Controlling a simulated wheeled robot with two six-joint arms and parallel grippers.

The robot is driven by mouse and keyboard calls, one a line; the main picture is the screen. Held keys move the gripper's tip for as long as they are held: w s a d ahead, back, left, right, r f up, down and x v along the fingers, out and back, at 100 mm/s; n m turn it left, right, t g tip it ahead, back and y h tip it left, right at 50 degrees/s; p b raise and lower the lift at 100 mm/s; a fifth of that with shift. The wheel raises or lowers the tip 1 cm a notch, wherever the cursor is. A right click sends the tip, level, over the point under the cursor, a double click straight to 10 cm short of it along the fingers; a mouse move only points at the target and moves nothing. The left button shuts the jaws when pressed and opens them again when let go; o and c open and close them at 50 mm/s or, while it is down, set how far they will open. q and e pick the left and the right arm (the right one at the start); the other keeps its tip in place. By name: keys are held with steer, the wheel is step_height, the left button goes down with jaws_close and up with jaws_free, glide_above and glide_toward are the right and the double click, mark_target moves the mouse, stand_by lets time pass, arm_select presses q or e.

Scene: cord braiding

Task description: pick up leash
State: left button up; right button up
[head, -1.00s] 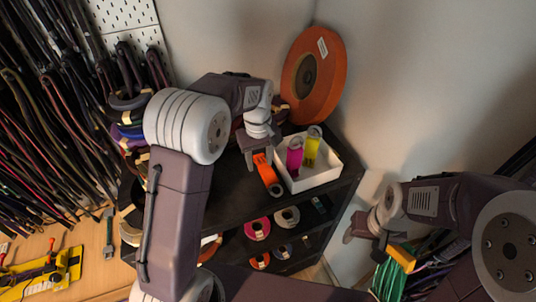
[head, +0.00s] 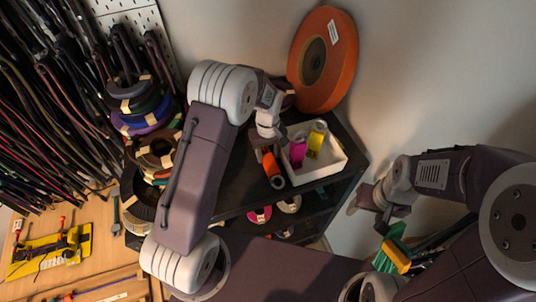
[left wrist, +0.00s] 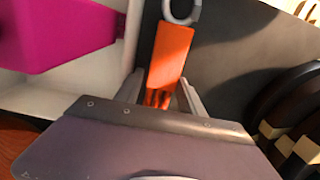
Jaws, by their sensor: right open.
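No thing in view is plainly marked as the leash. An orange strap-like piece (head: 272,168) with a grey ring lies on the black shelf top beside the white box. It also shows in the left wrist view (left wrist: 171,55), its ring at the top edge. My right gripper (head: 368,213) is open, above and beside a green bundle (head: 390,243) with a yellow block (head: 397,258).
The white box (head: 321,173) holds a magenta piece (head: 298,151) and a yellow piece (head: 316,142). A large orange spool (head: 338,70) leans on the wall. Stacked coils (head: 150,105) and hanging dark cords (head: 55,110) stand left. A wooden bench (head: 100,250) is lower left.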

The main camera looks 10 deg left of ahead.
mark_target(268, 156)
arm_select(q)
steer(key=shift+s+f, duration=0.1)
steer(key=shift+s, duration=0.65)
steer(key=shift+w, duration=0.2)
jaws_close()
arm_select(e)
steer(key=shift+s+r, duration=0.2)
steer(key=shift+s, duration=0.45)
arm_select(q)
steer(key=r, duration=0.1)
steer(key=r+b, duration=0.1)
steer(key=r, duration=0.1)
steer(key=r+b, duration=0.1)
steer(key=shift+w+r, duration=0.25)
steer(key=shift+w, duration=0.15)
steer(key=r, duration=0.3)
steer(key=r+b, duration=0.1)
steer(key=r, duration=0.1)
steer(key=shift+s+r, duration=0.3)
arm_select(e)
step_height(268, 156, down, 3)
steer(key=shift+w, duration=0.15)
arm_select(q)
steer(key=shift+w, duration=0.1)
steer(key=shift+f, duration=0.1)
